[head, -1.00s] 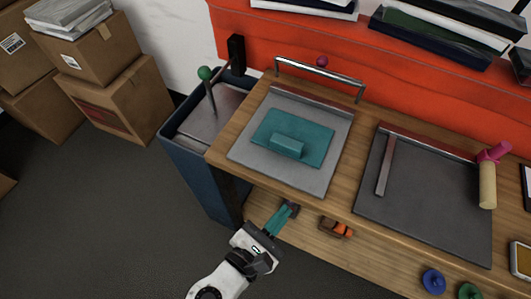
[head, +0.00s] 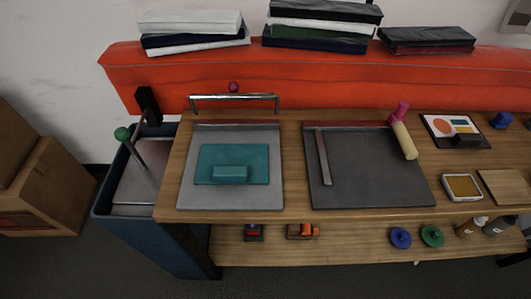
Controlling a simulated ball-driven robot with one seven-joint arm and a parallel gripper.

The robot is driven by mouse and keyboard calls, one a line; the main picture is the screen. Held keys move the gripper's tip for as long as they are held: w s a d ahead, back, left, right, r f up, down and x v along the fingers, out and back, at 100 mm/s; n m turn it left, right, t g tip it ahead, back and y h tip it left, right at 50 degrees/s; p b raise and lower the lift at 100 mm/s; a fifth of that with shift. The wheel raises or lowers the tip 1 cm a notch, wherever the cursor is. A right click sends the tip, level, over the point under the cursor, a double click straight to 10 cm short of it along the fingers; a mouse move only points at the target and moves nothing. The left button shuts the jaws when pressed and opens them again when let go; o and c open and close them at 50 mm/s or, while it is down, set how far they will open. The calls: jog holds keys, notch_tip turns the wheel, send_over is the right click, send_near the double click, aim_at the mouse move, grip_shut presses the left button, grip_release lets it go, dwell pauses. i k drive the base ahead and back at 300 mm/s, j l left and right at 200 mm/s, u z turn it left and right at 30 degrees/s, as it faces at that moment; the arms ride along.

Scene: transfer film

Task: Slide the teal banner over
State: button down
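The teal banner (head: 210,160) is a flat teal sheet lying on a light grey board (head: 188,195) at the left of the wooden table. A raised teal block (head: 230,173) sits on the sheet near its front edge. A silver bar handle (head: 235,97) stands behind the board, with a purple knob (head: 233,87) above it. A dark grey board (head: 370,175) lies to the right, apart from the banner, with a grey metal bar (head: 322,158) on its left side. My gripper is not in view.
A blue bin (head: 122,217) stands left of the table, with a green-knobbed lever (head: 122,134) over it. A cream roller with a pink end (head: 404,140) lies at the dark board's back right corner. The lower shelf (head: 350,246) holds small objects. A red couch (head: 330,78) stands behind.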

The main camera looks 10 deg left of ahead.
aim_at(232, 159)
jog(key=j+u, duration=0.35)
jog(key=i+j+u, duration=0.1)
jog(key=u, duration=0.3)
jog(key=j, duration=0.1)
